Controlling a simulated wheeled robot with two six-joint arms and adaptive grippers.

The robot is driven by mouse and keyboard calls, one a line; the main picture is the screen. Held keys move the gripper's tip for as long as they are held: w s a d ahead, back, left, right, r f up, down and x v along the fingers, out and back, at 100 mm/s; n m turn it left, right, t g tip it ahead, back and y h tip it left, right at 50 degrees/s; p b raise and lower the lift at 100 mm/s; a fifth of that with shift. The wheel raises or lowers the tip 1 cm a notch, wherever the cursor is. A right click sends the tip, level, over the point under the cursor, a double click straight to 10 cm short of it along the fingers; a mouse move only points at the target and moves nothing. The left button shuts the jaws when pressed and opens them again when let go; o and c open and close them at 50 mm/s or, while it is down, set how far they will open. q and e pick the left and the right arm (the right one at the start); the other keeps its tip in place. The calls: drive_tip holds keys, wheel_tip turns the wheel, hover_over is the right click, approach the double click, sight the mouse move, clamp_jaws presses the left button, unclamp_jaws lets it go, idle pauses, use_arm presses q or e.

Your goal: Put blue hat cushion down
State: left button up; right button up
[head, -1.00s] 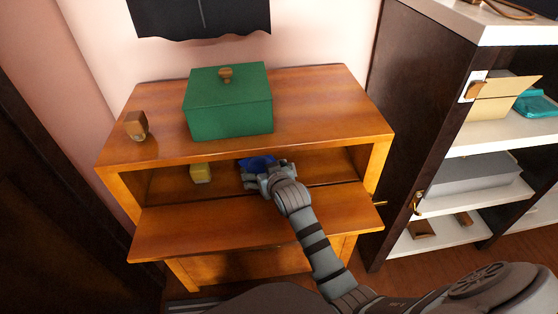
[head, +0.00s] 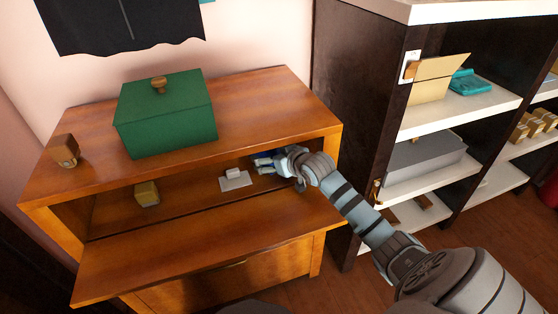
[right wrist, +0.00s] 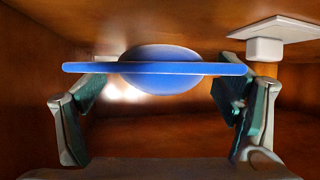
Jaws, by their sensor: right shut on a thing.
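The blue hat cushion (right wrist: 160,70), a round dome with a flat brim, is held between the two fingers of my right gripper (right wrist: 165,100) in the right wrist view. In the head view my right gripper (head: 268,162) reaches into the right end of the open compartment of the wooden cabinet (head: 300,105). Only a little blue shows at its fingers there, and the rest of the cushion is hidden. I cannot tell whether the cushion touches the compartment floor. My left gripper is not in view.
In the compartment are a white block on a white plate (head: 232,183), left of the gripper, and a yellowish block (head: 147,193). A green box (head: 165,120) and a wooden block (head: 63,150) stand on top. The lowered front flap (head: 200,255) is clear. A shelf unit (head: 455,110) stands right.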

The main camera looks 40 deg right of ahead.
drive_tip(key=shift+a+r, duration=0.1)
drive_tip(key=shift+f, duration=0.65)
drive_tip(key=o, duration=1.2)
drive_tip(key=shift+c, duration=0.2)
drive_tip(key=shift+r, duration=0.1)
